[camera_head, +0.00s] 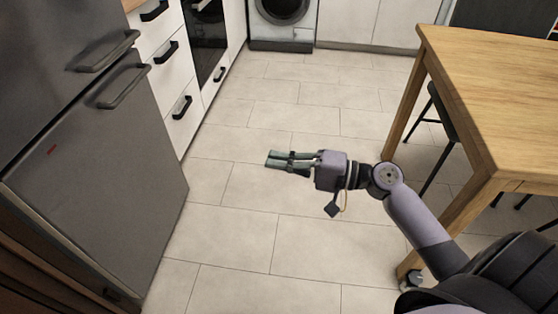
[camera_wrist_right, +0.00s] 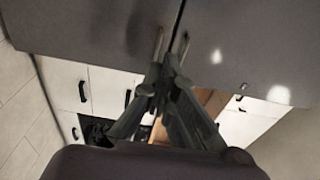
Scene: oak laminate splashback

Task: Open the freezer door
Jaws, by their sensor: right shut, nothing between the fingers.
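The freezer door (camera_head: 110,170) is the lower grey panel of the fridge at the left of the head view, with a red mark on it. It looks closed. Its bar handle (camera_head: 122,88) runs along its top edge, just below the upper door's handle (camera_head: 103,52). My right gripper (camera_head: 268,160) is shut and empty, over the floor to the right of the freezer door and apart from it. In the turned right wrist view, its fingers (camera_wrist_right: 170,65) overlap the freezer handle (camera_wrist_right: 158,45) and the upper handle (camera_wrist_right: 184,47) in the picture. My left gripper is not in view.
White drawers (camera_head: 168,55) with black handles and an oven (camera_head: 208,40) stand beyond the fridge. A wooden table (camera_head: 500,80) stands at the right, with a dark chair (camera_head: 445,115) by it. The tiled floor (camera_head: 250,235) before the freezer is clear.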

